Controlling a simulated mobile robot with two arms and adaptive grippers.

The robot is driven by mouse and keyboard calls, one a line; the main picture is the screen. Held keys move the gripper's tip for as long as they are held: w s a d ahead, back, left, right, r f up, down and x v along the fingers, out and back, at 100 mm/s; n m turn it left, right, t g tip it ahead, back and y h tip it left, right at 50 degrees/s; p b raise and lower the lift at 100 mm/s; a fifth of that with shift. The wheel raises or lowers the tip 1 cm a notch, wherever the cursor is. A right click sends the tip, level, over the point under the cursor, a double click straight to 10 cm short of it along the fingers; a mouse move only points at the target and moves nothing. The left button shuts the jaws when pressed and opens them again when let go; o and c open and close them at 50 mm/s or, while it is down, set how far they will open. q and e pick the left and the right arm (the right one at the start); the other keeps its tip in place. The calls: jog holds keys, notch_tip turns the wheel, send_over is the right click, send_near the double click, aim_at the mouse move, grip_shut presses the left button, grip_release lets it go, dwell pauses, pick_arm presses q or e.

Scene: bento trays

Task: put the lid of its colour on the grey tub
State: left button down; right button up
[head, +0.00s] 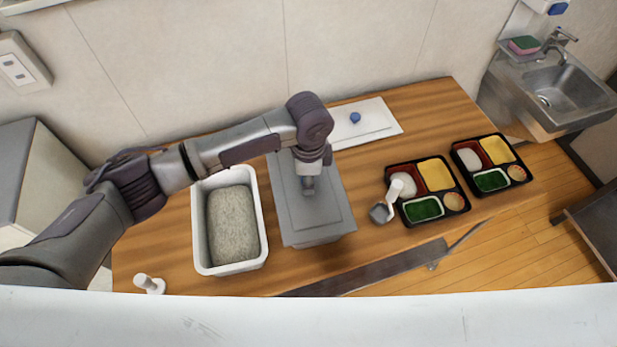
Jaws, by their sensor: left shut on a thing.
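The grey tub (318,241) stands at the middle of the wooden table, with only its front wall showing below the lid. The grey lid (330,212) covers its top, lined up with it. I cannot tell whether the lid rests fully on the rim or hovers just above it. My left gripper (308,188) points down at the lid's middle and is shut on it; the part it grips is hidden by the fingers. My right gripper is not in view.
A white tub (199,235) of speckled grain stands open at the left. A white lid (388,122) with a blue knob lies behind. A scoop (380,213) sits by two bento trays (408,167) (484,141) at the right. A white-handled item (149,284) is front left.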

pick_arm(q)
jog(key=shift+f, duration=0.1)
dwell(0.8)
jog(key=shift+p, duration=0.65)
jog(key=shift+c, duration=1.2)
grip_release()
notch_tip(320, 180, up, 5)
jog(key=p, duration=0.5)
jog(key=shift+r, duration=0.95)
